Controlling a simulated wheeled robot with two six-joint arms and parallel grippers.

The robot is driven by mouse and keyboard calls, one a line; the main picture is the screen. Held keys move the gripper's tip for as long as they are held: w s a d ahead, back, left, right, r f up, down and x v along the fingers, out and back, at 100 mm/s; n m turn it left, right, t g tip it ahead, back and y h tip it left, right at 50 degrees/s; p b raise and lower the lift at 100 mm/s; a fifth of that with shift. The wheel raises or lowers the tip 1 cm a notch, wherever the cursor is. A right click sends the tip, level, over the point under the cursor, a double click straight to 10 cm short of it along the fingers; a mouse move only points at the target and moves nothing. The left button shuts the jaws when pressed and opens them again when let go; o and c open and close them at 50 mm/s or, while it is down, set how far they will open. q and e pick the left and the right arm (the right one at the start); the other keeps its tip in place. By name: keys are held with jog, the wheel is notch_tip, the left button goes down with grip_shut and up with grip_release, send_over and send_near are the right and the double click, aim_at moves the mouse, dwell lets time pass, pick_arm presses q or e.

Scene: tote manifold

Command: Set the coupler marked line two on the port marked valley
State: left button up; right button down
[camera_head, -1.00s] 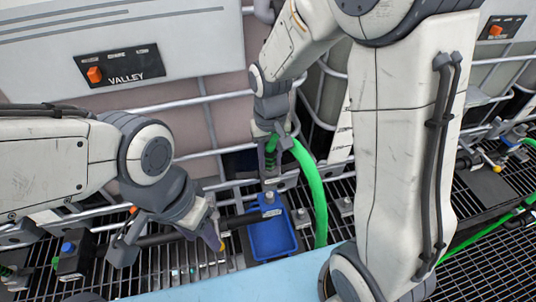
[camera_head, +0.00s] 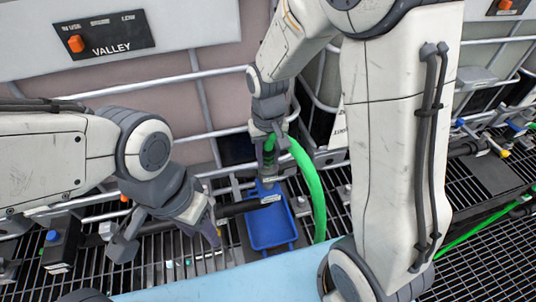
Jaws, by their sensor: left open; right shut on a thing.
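My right gripper (camera_head: 269,150) is shut on the end of a green hose (camera_head: 311,190), at what looks like its coupler; the coupler's marking cannot be read. It hangs just above a blue tray (camera_head: 270,230) and a dark pipe. The black panel with the VALLEY label (camera_head: 103,38) and an orange switch is on the grey tank front at upper left. My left gripper (camera_head: 172,238) is open and empty, low over the grating, left of the blue tray. Whether the coupler touches the fitting below it is hidden.
A black box with a blue knob (camera_head: 57,240) stands at lower left. Metal rails (camera_head: 206,115) cross in front of the tank. A light blue surface (camera_head: 230,281) lies at the front. More pipe fittings and a green hose (camera_head: 470,233) lie at right over the grating.

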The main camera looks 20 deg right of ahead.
aim_at(268, 148)
jog(key=shift+f+b, duration=1.3)
jog(key=shift+f, duration=0.7)
jog(key=shift+c, duration=2.4)
grip_release()
notch_tip(268, 148, up, 10)
jog(key=shift+r+b, duration=0.25)
jog(key=shift+b, duration=0.35)
